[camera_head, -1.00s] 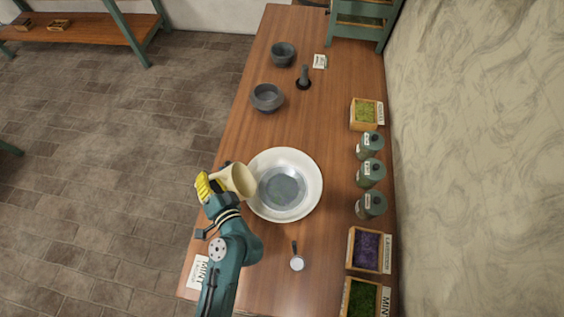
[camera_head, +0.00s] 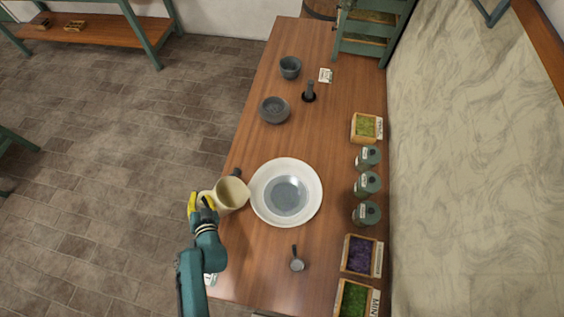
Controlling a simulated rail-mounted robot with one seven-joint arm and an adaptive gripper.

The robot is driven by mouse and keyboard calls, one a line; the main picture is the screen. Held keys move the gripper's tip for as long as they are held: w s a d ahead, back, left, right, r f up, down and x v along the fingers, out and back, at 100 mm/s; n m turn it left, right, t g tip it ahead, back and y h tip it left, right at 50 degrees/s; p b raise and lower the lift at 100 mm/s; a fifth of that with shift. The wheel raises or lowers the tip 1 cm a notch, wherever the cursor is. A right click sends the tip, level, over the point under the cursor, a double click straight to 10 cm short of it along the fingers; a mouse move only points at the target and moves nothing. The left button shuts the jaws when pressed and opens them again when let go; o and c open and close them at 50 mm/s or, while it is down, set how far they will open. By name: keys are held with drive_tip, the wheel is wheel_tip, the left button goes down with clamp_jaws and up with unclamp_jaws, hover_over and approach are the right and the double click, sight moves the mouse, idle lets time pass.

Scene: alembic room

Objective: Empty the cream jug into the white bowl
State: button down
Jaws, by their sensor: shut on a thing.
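The cream jug (camera_head: 229,195) is at the left side of the white bowl, near the table's left edge. Its mouth faces up toward the camera, and it looks roughly upright or only slightly tilted. My gripper (camera_head: 203,201), with yellow fingers, is shut on the jug from the left; the contact is partly hidden. The white bowl (camera_head: 259,208) stands on the table and holds a greyish liquid-like surface in its middle. The jug's rim comes close to the bowl's left rim; whether they touch I cannot tell. The jug's inside shows no clear contents.
On the wooden table (camera_head: 265,262), a small ladle (camera_head: 297,264) lies below the bowl. Two grey bowls (camera_head: 275,110) and a dark pestle-like item (camera_head: 310,92) stand farther back. Green jars (camera_head: 367,185) and herb boxes (camera_head: 361,256) line the right side.

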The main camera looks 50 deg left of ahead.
drive_tip(key=shift+s+a+f+n+p, duration=0.3)
drive_tip(key=shift+s+n+p, duration=0.1)
drive_tip(key=shift+p, duration=0.5)
drive_tip(key=p, duration=0.3)
drive_tip(key=shift+s+a+f+n+t+h, duration=0.2)
drive_tip(key=shift+s+n+t+h, duration=0.1)
drive_tip(key=shift+s+n, duration=0.1)
drive_tip(key=shift+s+f+n+p, duration=0.25)
drive_tip(key=shift+f+n+p, duration=0.15)
drive_tip(key=shift+f, duration=0.65)
drive_tip(key=shift+s+a+f+t+h, duration=0.1)
drive_tip(key=shift+a+f+t+h, duration=0.05)
drive_tip(key=shift+f+t+h, duration=0.2)
drive_tip(key=f+n, duration=0.1)
drive_tip(key=f+n+t, duration=0.1)
drive_tip(key=shift+s+f+h, duration=0.2)
drive_tip(key=shift+f+h, duration=0.05)
drive_tip(key=shift+f, duration=0.1)
drive_tip(key=shift+a, duration=0.1)
